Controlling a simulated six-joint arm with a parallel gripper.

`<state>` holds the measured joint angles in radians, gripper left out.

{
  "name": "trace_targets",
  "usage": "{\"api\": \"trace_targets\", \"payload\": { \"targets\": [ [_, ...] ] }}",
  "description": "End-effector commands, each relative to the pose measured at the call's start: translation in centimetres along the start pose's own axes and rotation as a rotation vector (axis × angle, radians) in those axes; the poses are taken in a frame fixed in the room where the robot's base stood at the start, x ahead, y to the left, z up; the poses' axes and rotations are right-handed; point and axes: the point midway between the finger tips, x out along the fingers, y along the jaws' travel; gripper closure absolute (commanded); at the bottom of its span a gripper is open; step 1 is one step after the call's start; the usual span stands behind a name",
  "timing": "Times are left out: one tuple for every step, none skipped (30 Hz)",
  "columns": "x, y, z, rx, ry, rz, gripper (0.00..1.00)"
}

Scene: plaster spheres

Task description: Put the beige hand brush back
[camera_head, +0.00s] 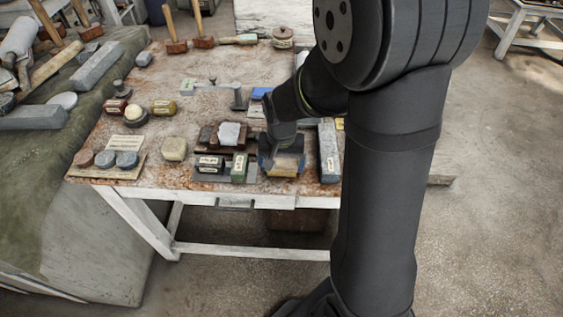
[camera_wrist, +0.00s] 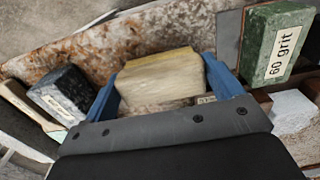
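The beige hand brush (camera_wrist: 160,78), a pale block with a yellowish edge, sits between the blue fingers of my gripper (camera_wrist: 163,88) in the wrist view. Both fingers appear to press against its sides. In the head view my gripper (camera_head: 282,162) is low over the table's front edge, with the brush (camera_head: 284,168) partly showing beneath it. Rusty tabletop and part of a small label show just below the brush in the wrist view. Whether the brush touches the table cannot be told.
A green "60 grit" block (camera_wrist: 276,45) stands close on one side; it also shows in the head view (camera_head: 239,167). A long dark labelled stone (camera_head: 329,152) lies on the other side. A white block (camera_head: 229,133) sits behind. The rusty table (camera_head: 190,70) has bare room further back.

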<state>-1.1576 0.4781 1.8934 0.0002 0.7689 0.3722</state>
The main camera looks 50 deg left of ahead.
Motion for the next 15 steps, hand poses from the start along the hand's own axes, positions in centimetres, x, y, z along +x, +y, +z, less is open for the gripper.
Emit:
{"api": "trace_targets", "payload": {
  "targets": [
    [0.0,0.0,0.0,0.0,0.0,0.0,0.05],
    [0.0,0.0,0.0,0.0,0.0,0.0,0.0],
    [0.0,0.0,0.0,0.0,0.0,0.0,0.0],
    [0.0,0.0,0.0,0.0,0.0,0.0,0.0],
    [0.0,0.0,0.0,0.0,0.0,0.0,0.0],
    [0.0,0.0,0.0,0.0,0.0,0.0,0.0],
    [0.0,0.0,0.0,0.0,0.0,0.0,0.0],
    [-0.1,0.0,0.0,0.0,0.0,0.0,0.0],
    [-0.1,0.0,0.0,0.0,0.001,0.0,0.0],
    [-0.2,0.0,0.0,0.0,0.001,0.0,0.0],
    [-0.4,0.0,0.0,0.0,0.002,-0.001,0.0],
    [-0.7,0.0,-0.1,0.0,0.003,-0.001,0.0],
    [-1.1,0.0,-0.1,0.0,0.003,-0.001,0.0],
    [-1.5,0.0,-0.1,0.0,0.004,-0.001,0.0],
    [-2.1,0.0,-0.1,0.0,0.005,-0.002,0.0]
  ]
}}
